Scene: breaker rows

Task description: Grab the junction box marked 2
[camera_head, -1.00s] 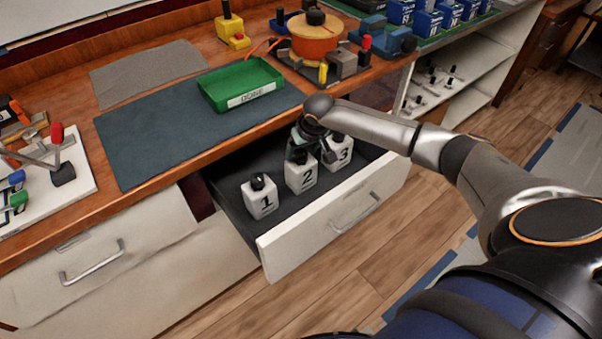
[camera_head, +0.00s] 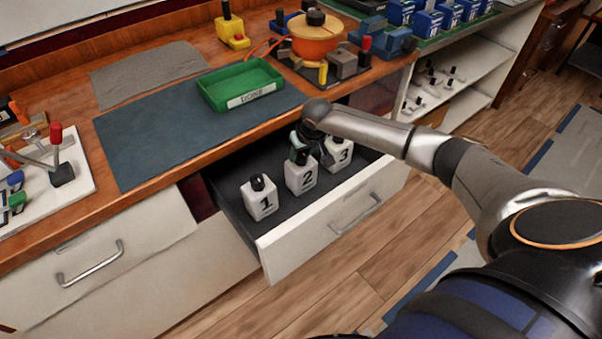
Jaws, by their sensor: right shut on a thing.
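Junction box 2 (camera_head: 301,180) is a white box with a black number and a dark knob on top. It stands in the open drawer (camera_head: 290,249), between box 1 (camera_head: 263,202) on the left and box 3 (camera_head: 340,157) on the right. My right gripper (camera_head: 304,157) comes down over box 2 from behind and is shut on its dark top knob. The box looks upright; whether its base touches the drawer floor cannot be told. My left gripper is out of view.
Above the drawer, the wooden bench holds a green tray (camera_head: 211,97) labelled DONE on a dark mat (camera_head: 140,150). An orange spool (camera_head: 316,40) and a grey block stand to its right. A lever board (camera_head: 80,185) lies at left.

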